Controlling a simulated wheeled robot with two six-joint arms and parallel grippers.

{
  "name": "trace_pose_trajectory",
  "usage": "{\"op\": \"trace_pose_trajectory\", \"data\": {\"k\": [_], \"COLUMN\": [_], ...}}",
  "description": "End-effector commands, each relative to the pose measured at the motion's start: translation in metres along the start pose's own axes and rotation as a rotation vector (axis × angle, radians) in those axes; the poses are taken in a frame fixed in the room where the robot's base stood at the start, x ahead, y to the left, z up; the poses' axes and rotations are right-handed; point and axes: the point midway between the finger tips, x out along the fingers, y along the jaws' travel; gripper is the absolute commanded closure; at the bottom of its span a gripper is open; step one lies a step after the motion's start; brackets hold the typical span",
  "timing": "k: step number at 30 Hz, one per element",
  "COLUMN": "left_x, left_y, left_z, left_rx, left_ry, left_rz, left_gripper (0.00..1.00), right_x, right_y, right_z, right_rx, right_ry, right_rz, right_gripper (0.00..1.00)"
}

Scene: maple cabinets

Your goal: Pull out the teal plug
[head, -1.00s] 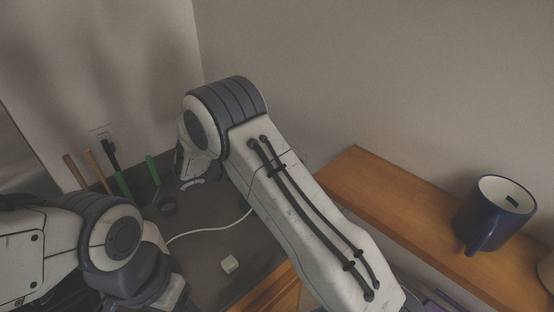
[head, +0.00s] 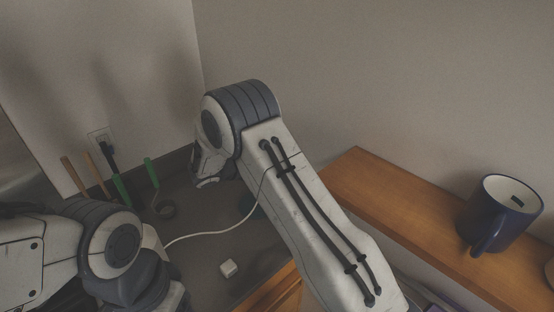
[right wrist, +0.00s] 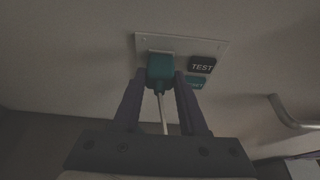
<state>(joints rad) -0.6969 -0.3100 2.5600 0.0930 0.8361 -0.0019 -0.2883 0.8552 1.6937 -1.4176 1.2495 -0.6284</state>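The teal plug (right wrist: 160,71) is in the right wrist view, in front of a wall outlet plate (right wrist: 151,42). A pale cord (right wrist: 163,110) runs down from it. My right gripper (right wrist: 160,80) has a dark finger against each side of the plug and looks shut on it. I cannot tell from this angle whether the plug is fully seated or slightly apart from the socket. In the head view my right arm hides the plug and that gripper. My left arm shows at the lower left, but its gripper fingers are not visible.
A TEST button (right wrist: 202,65) sits beside the plug. Green-handled tools (head: 152,173) stand left. A blue mug (head: 487,222) stands on the wooden ledge (head: 390,200).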

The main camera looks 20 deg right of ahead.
Motion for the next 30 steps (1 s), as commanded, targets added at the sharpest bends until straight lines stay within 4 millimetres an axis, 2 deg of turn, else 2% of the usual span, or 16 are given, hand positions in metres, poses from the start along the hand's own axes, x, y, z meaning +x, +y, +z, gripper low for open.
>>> {"op": "trace_pose_trajectory", "data": {"k": [1,3,11,30], "left_x": [0.000,0.000,0.000,-0.001], "left_y": [0.000,0.000,0.000,0.000], "left_z": [0.000,0.000,0.000,0.000], "left_rx": [0.000,0.000,0.000,0.000], "left_ry": [0.000,0.000,0.000,0.000], "left_rz": [0.000,0.000,0.000,0.000], "left_gripper": [0.38,0.38,0.38,0.38], "right_x": [0.000,0.000,-0.002,-0.026], "right_y": [0.000,0.000,0.000,0.000], "right_z": [0.000,0.000,-0.001,-0.009], "right_rx": [0.000,0.000,0.000,0.000], "right_ry": [0.000,0.000,0.000,0.000], "right_rz": [0.000,0.000,0.001,0.001], "right_gripper": [0.91,1.00,1.00,1.00]}}
